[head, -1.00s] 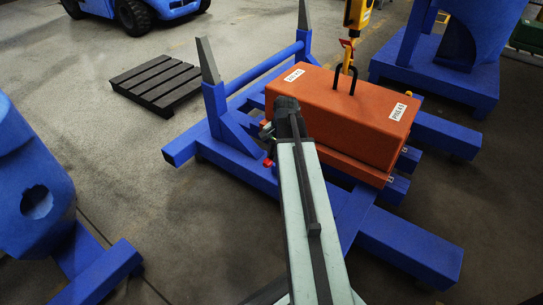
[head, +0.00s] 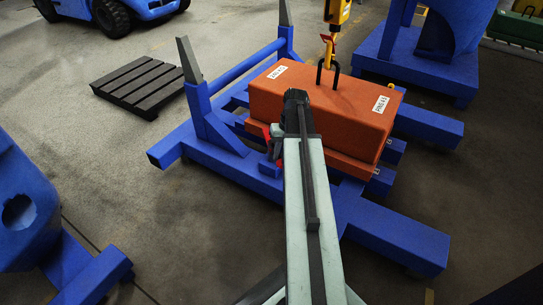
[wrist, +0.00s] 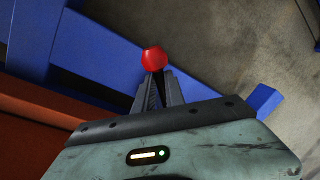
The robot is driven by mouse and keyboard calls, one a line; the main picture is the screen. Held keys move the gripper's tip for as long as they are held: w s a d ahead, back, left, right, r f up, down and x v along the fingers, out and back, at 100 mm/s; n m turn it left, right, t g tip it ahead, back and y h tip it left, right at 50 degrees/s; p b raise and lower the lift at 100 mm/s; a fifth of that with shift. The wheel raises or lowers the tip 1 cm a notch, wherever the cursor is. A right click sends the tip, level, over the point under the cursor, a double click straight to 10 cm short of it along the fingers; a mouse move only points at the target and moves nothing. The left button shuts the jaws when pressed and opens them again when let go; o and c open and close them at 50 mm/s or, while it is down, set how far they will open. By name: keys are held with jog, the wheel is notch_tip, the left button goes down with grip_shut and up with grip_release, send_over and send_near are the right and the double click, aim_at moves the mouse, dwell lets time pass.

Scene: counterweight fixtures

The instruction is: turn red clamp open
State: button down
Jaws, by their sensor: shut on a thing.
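The red clamp's knob (wrist: 154,58) shows in the wrist view between the tips of my gripper (wrist: 155,82). My gripper is shut on it. In the head view the red clamp (head: 275,139) shows at the left end of the orange counterweight (head: 330,110), just left of my arm. It sits by the blue frame (head: 222,140). The rest of the clamp is hidden in the wrist view.
A yellow hoist hook (head: 329,48) meets the black lifting loop (head: 327,73) on the counterweight. The blue frame has upright grey-tipped posts close to the left of my arm. A dark pallet (head: 150,82) lies on the floor at left. Open floor lies between them.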

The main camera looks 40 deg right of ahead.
jog(key=d+n+g, duration=0.1)
jog(key=d+n, duration=0.6)
jog(key=n, duration=0.2)
jog(key=shift+d+g, duration=0.3)
jog(key=shift+g, duration=0.1)
jog(key=c, duration=1.4)
grip_release()
notch_tip(320, 180, up, 8)
jog(key=d+p, duration=0.1)
jog(key=p, duration=0.6)
jog(key=shift+w+d+f+p, duration=0.15)
jog(key=shift+w+d+p, duration=0.1)
jog(key=shift+w+p, duration=0.1)
